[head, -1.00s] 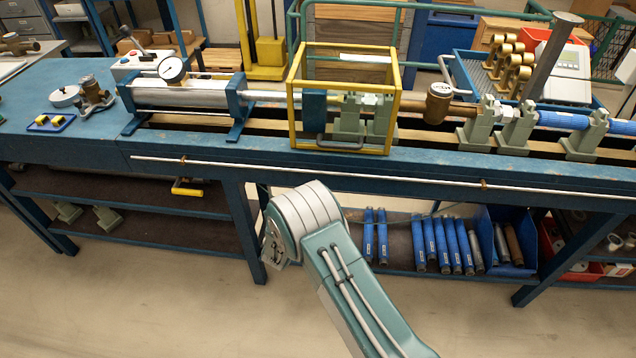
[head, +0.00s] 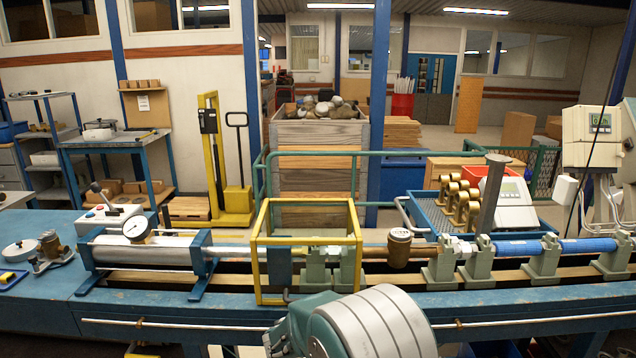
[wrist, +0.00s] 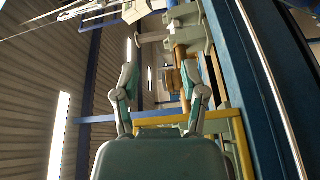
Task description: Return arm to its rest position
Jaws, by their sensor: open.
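My gripper (wrist: 158,72) shows in the wrist view with its two fingers spread apart and nothing between them. In the head view, a rounded teal and grey link of my arm (head: 375,325) stands at the bottom middle, in front of the bench's front edge. The gripper itself cannot be made out in the head view. The blue test bench (head: 160,310) runs across the head view behind my arm. A bench edge (wrist: 262,90) also runs down the right side of the wrist view, which is tilted.
On the bench stand a yellow guard frame (head: 257,262), a cylinder (head: 150,255) with a gauge, a brass meter (head: 399,247) and green clamps (head: 480,262). A white rod (head: 530,322) runs along the bench front. Behind are a green railing (head: 300,153) and a yellow lifter (head: 238,205).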

